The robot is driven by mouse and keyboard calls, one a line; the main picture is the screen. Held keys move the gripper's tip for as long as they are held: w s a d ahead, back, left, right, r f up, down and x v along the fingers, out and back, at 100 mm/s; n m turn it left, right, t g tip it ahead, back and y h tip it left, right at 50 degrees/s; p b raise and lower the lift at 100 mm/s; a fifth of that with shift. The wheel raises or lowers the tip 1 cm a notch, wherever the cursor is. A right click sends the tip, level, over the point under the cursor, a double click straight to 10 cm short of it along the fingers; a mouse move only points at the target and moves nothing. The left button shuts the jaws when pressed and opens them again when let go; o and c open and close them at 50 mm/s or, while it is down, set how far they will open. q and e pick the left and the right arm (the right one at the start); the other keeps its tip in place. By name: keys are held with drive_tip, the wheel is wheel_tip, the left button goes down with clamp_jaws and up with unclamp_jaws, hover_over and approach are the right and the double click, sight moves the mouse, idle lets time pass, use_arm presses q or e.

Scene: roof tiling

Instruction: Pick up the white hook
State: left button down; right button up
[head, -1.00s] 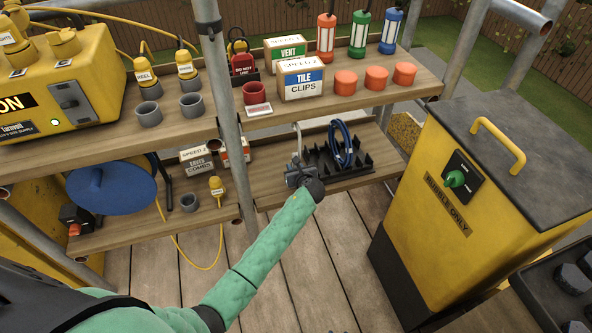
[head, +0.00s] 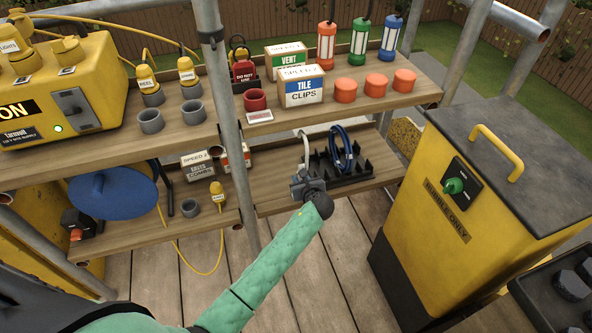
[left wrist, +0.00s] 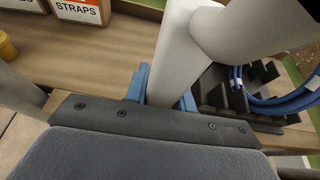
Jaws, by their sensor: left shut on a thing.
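The white hook (head: 306,148) is a pale curved rod standing up from my left gripper (head: 305,180) in the head view. The gripper is shut on it, at the front of the lower right shelf, just left of the black toothed rack (head: 362,178). In the left wrist view the hook (left wrist: 183,62) looms large as a thick white bar between the blue fingers (left wrist: 162,92). Its lower end is hidden by the gripper. My right gripper is not in view.
A blue cord loop (head: 343,148) hangs on the rack, close right of the hook. A metal pole (head: 225,110) stands to the left. The upper shelf with the tile clips box (head: 303,90) overhangs behind. A yellow bin (head: 450,190) stands at the right.

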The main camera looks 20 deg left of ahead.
use_arm(q)
drive_tip(key=s+d, duration=0.6)
drive_tip(key=s, duration=0.3)
drive_tip(key=shift+s+d, duration=0.3)
drive_tip(key=shift+d, duration=0.05)
idle(0.3)
